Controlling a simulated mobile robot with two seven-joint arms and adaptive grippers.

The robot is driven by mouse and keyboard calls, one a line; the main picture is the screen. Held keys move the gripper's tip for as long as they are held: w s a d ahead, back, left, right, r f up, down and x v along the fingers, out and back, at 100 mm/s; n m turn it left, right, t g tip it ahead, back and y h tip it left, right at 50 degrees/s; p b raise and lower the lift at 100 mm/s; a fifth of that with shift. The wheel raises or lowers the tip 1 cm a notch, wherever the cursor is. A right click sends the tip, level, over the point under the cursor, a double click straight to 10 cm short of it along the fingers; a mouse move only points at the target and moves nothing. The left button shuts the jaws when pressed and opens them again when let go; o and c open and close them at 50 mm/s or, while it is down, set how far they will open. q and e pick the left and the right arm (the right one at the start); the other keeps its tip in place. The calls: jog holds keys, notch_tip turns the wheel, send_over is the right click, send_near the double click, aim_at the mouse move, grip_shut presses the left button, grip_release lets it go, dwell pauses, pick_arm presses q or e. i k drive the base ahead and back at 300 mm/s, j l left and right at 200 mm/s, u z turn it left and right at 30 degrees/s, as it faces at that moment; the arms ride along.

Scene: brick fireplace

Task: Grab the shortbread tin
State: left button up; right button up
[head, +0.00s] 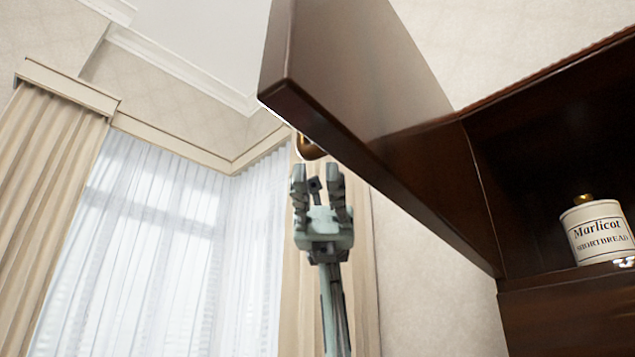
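The shortbread tin (598,232) is a cream round tin with dark lettering and a gold knob on its lid. It stands upright on the shelf inside a dark wooden cabinet (560,310) at the right. The cabinet door (370,85) is swung open toward the left. A brass knob (309,148) shows at the door's lower edge. My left gripper (318,172) points up just below that knob, with its fingers apart and nothing seen between them. It is well left of the tin. My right gripper is not in view.
The open door hangs above my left gripper, between it and the upper cabinet. A curtained window (165,245) fills the left side. A small shiny item (624,262) is at the shelf's front edge by the tin.

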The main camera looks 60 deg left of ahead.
aim_at(601, 233)
jog(key=k, duration=1)
